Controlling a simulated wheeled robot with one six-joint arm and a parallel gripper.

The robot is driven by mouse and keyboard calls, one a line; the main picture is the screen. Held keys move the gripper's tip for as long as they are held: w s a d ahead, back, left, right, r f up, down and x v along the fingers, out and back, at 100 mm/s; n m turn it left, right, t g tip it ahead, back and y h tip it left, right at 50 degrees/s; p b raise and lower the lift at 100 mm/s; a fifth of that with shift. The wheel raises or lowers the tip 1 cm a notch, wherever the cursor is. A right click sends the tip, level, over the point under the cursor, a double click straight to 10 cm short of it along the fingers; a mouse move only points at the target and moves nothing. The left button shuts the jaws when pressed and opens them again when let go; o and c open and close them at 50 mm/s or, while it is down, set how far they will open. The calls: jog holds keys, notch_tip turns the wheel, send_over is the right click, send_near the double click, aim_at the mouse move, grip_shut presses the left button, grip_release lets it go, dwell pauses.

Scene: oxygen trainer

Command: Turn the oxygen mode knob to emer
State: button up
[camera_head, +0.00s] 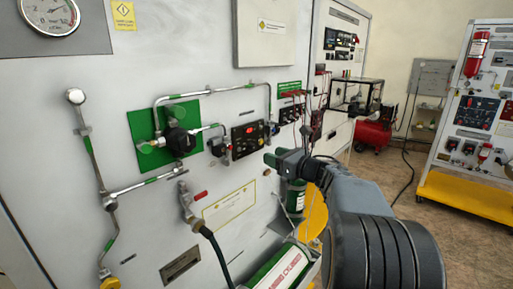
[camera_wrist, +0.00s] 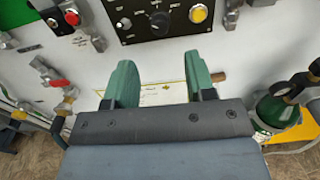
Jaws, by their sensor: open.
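A small black control panel (camera_head: 247,140) is on the grey wall panel, with a lit red indicator in the head view. In the wrist view this black panel (camera_wrist: 138,38) fills the top edge, with a dark knob (camera_wrist: 160,22) near its middle. The labels are too small to read, so I cannot tell which mode the knob points to. My gripper (camera_head: 277,158) is to the right of and slightly below the panel in the head view. In the wrist view my gripper (camera_wrist: 159,78) has its two green fingers spread, with nothing between them, below the knob.
A green plate with a black regulator (camera_head: 178,142) and pipes is left of the panel. A red-handled valve (camera_head: 190,200) with a hose is below. A green cylinder (camera_wrist: 270,112) stands at right in the wrist view. Wires hang right of the panel.

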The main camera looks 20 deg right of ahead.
aim_at(255, 148)
jog(key=p+x, duration=0.1)
jog(key=x, duration=0.7)
jog(key=shift+p, duration=0.35)
jog(key=shift+d, duration=0.1)
jog(key=c, duration=0.9)
